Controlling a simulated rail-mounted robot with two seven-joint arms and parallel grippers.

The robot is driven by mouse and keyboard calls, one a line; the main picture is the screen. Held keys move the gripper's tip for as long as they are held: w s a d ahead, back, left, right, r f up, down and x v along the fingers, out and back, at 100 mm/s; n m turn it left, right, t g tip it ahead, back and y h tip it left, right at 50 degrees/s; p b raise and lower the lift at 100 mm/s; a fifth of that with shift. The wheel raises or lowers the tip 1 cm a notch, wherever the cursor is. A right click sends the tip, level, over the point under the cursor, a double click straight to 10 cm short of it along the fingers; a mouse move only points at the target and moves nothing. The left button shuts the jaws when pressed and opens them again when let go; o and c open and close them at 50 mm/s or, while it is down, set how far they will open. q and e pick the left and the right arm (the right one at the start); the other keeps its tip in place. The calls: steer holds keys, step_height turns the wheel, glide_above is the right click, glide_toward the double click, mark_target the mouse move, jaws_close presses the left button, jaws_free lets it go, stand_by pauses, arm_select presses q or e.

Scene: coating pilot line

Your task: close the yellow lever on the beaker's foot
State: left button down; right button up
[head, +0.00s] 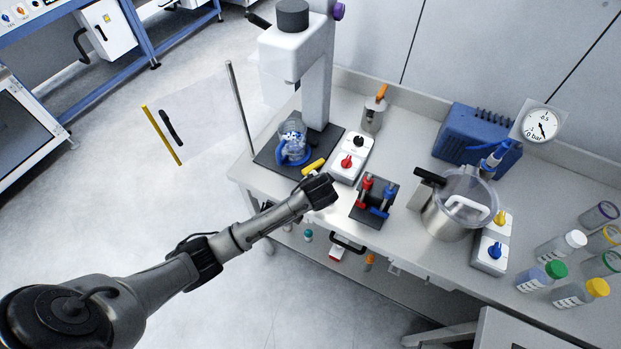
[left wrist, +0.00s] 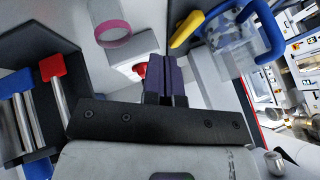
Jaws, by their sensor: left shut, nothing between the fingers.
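The glass beaker (head: 293,138) stands in a blue foot on the dark plate of the stirrer stand. The yellow lever (head: 314,165) sticks out from the foot toward the lower right. In the left wrist view the yellow lever (left wrist: 187,29) is at the top, beside the clear beaker (left wrist: 240,48) in its blue foot (left wrist: 270,22). My left gripper (head: 322,190) is just below and right of the lever in the head view, apparently not touching it. In the left wrist view its fingers (left wrist: 166,77) are together and empty. My right gripper is not in view.
A white box with a red knob (head: 348,161) stands close beyond my gripper. A dark block with red and blue handles (head: 377,197) stands to its right. A clear panel with a yellow edge (head: 162,136) is left of the bench. A steel pot (head: 445,220) stands farther right.

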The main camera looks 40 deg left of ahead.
mark_target(313, 168)
arm_select(q)
steer(key=b+x, duration=0.1)
steer(key=x, duration=0.8)
steer(key=shift+d, duration=0.1)
steer(key=a, duration=0.3)
steer(key=shift+w+r, duration=0.15)
steer(key=shift+w, duration=0.1)
steer(key=shift+w+a, duration=0.1)
steer(key=shift+a, duration=0.3)
steer(key=shift+p, duration=0.35)
steer(key=shift+a+m+p, duration=0.2)
steer(key=shift+m+p, duration=0.1)
steer(key=shift+p, duration=0.05)
